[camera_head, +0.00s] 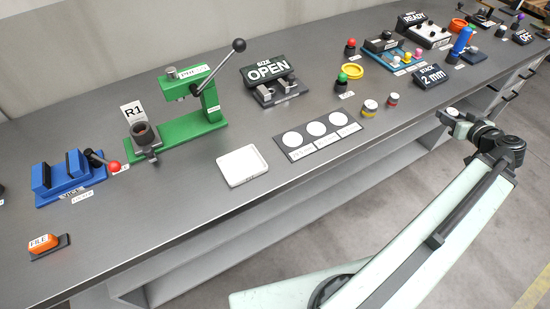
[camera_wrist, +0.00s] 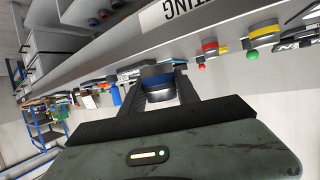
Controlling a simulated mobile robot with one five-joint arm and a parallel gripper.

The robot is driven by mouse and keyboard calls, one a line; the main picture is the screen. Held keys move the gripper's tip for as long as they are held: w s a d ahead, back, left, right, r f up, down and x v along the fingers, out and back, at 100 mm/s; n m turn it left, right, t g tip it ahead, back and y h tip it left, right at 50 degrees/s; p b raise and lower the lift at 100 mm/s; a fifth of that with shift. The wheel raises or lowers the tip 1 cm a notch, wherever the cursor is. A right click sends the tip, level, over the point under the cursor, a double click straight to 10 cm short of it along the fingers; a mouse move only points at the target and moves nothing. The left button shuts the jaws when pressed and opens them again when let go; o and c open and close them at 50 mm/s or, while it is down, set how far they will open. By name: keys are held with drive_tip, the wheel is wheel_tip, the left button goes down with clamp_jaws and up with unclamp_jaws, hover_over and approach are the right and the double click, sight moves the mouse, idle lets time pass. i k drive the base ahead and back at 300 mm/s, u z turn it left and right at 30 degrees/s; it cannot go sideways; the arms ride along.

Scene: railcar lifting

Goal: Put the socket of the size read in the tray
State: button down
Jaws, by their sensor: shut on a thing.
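My gripper (camera_head: 451,114) is off the bench's front edge at the right. In the wrist view its fingers (camera_wrist: 158,92) are shut on a dark socket with a blue band (camera_wrist: 157,80). A white tray (camera_head: 243,167) lies empty on the bench, well left of my gripper. A yellow-banded socket (camera_head: 370,107) and a red-banded socket (camera_head: 392,100) stand on the bench between tray and gripper. The size gauge (camera_head: 268,70) has a sign reading "OPEN".
A grey board with three white discs (camera_head: 316,130) lies right of the tray. A green press (camera_head: 195,105), a blue vise (camera_head: 70,178) and a button post (camera_head: 342,83) stand on the bench. Its front strip near the tray is clear.

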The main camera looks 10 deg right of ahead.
sight(242, 166)
drive_tip(key=z, duration=1.05)
drive_tip(key=k, duration=1.85)
drive_tip(key=u, duration=1.65)
drive_tip(key=i, duration=1)
drive_tip(key=u, duration=0.05)
